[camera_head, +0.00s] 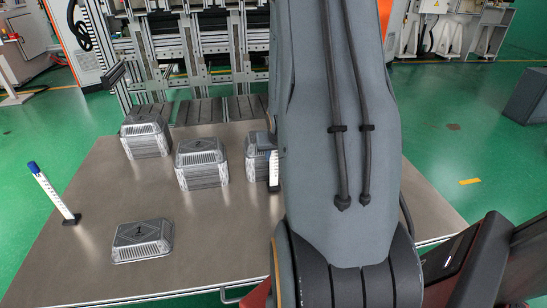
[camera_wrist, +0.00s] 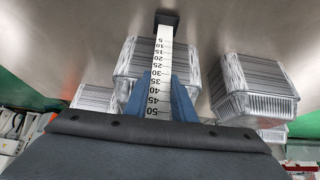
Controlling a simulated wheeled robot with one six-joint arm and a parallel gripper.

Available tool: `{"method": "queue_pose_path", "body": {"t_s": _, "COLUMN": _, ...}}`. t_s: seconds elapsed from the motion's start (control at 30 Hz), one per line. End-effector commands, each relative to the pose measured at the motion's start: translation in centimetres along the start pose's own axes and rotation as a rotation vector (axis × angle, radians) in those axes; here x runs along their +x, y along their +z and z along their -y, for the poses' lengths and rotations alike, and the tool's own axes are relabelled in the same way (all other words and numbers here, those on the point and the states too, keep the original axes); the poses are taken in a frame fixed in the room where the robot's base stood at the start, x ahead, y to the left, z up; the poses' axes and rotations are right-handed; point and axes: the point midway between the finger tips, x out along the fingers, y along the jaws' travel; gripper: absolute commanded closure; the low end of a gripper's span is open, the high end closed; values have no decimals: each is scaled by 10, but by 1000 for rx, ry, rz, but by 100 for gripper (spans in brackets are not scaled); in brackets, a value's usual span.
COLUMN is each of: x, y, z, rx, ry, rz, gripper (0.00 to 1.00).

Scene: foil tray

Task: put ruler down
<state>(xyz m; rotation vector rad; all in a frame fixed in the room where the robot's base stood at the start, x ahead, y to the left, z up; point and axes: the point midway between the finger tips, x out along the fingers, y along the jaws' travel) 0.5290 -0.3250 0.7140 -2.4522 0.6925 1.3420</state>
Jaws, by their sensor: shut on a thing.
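My gripper (camera_wrist: 160,100) is shut on a white ruler (camera_wrist: 162,62) with black numbers and a dark block at its far end. Blue fingers lie on both sides of the ruler in the wrist view. In the head view the held ruler (camera_head: 274,168) shows as a thin upright white strip just left of my arm, in front of a foil tray stack (camera_head: 257,166). My arm hides most of the gripper there. I cannot tell whether the ruler's dark end touches the table (camera_head: 225,225). A second, blue-topped ruler (camera_head: 50,190) stands tilted at the table's left edge.
Two more foil tray stacks (camera_head: 146,140) (camera_head: 202,172) stand left of the held ruler. A single upturned foil tray (camera_head: 142,240) lies front left. Stacks beside the ruler also show in the wrist view (camera_wrist: 255,90). The table's front middle is bare. A metal rack (camera_head: 190,50) stands behind.

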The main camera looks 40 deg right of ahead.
Motion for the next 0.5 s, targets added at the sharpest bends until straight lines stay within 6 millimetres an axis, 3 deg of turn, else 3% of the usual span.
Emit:
{"method": "queue_pose_path", "body": {"t_s": 0.4, "x": 7, "y": 4, "z": 0, "rx": 0, "ry": 0, "rz": -2, "gripper": 100}}
{"method": "queue_pose_path", "body": {"t_s": 0.43, "x": 7, "y": 4, "z": 0, "rx": 0, "ry": 0, "rz": -2, "gripper": 74}}
{"method": "queue_pose_path", "body": {"t_s": 0.5, "x": 7, "y": 4, "z": 0, "rx": 0, "ry": 0, "rz": -2, "gripper": 62}}
